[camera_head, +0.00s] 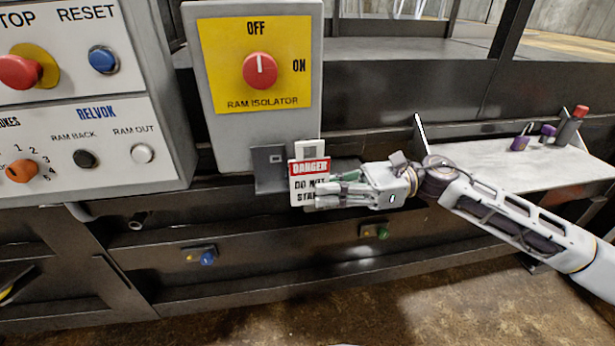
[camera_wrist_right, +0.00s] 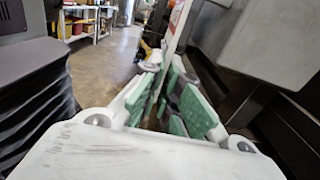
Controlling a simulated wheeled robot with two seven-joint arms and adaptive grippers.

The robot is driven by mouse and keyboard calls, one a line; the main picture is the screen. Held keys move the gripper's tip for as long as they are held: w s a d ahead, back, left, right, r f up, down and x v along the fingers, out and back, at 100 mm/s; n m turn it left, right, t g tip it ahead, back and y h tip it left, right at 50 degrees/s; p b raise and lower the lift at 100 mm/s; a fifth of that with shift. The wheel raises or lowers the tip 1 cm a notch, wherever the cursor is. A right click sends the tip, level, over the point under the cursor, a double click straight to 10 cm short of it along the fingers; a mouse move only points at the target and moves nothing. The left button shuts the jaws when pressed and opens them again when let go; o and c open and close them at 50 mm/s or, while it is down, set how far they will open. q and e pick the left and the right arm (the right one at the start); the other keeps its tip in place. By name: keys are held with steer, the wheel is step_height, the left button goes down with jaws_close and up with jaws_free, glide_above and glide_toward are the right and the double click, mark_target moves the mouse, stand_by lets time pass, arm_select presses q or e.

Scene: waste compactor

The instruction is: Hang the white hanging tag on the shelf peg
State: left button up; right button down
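The white hanging tag (camera_head: 308,186) has a red DANGER band, black lettering and a slotted tab on top. It stands upright just below the ram isolator box. A dark grey bracket (camera_head: 268,180) with a small pale peg-like part (camera_head: 276,158) is directly left of it. I cannot tell whether the tag touches it. My right gripper (camera_head: 326,194) comes from the right and is shut on the tag's lower right part, covering some lettering. In the right wrist view, the tag (camera_wrist_right: 179,28) shows nearly edge-on between the green finger pads (camera_wrist_right: 170,105). My left gripper is not in view.
The yellow-faced isolator box (camera_head: 255,70) is directly above, and a control panel (camera_head: 90,120) stands at left. A pale shelf (camera_head: 500,168) at right carries purple padlocks (camera_head: 521,140) and a red-topped dark item (camera_head: 572,125). Blue (camera_head: 207,257) and green (camera_head: 383,232) knobs are below.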

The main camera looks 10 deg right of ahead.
steer(key=shift+s+b, duration=2.1)
steer(key=shift+s, duration=0.2)
steer(key=shift+r, duration=0.15)
step_height(320, 180, up, 9)
steer(key=p, duration=0.9)
steer(key=shift+r+p, duration=0.3)
steer(key=shift+p, duration=0.25)
